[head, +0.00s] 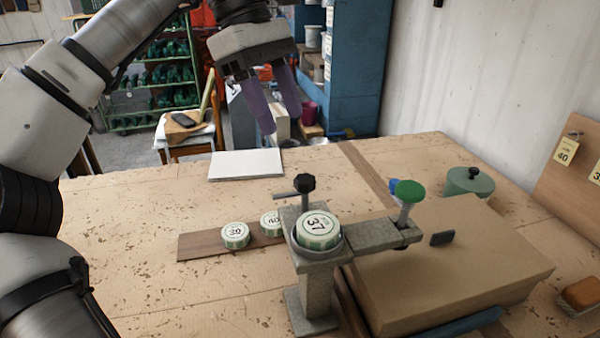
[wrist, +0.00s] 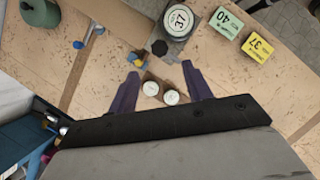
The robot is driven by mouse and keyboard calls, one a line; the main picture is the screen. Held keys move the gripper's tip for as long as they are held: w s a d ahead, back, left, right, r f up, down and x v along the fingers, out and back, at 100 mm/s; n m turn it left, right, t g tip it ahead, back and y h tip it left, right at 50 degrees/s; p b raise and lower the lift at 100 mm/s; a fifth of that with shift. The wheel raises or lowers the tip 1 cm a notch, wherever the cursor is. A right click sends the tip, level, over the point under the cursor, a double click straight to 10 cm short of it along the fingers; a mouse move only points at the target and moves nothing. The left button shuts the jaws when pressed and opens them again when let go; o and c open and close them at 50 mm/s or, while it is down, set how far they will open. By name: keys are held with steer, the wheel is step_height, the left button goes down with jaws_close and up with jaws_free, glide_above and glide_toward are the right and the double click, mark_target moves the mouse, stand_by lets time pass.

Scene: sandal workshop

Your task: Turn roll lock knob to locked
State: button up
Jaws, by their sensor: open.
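A grey metal fixture (head: 317,285) stands on the workbench, holding a round green-and-white piece marked 37 (head: 318,228) in its cup. A black lobed knob (head: 305,184) stands upright on a stem at the cup's far side; the wrist view also shows this black knob (wrist: 159,47). A green-topped knob (head: 410,191) stands on the fixture's right arm. No marking shows which knob is the roll lock or its setting. My gripper (head: 281,121) is open and empty, above and behind the black knob. In the wrist view, my gripper's purple fingers (wrist: 160,72) are apart, with the knob beyond them.
Two round labelled pieces (head: 236,235) (head: 271,223) sit on a brown strip (head: 205,246) left of the fixture. A tan block (head: 470,265) lies right, with a green lidded pot (head: 470,184) behind it. A white sheet (head: 246,164) lies near the far edge. The left bench is clear.

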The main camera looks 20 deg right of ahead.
mark_target(305, 178)
steer(key=b+x, duration=0.1)
steer(key=x, duration=0.8)
steer(key=shift+d+f, duration=0.1)
steer(key=shift+f, duration=0.15)
steer(key=shift+c, duration=0.2)
steer(key=c, duration=0.9)
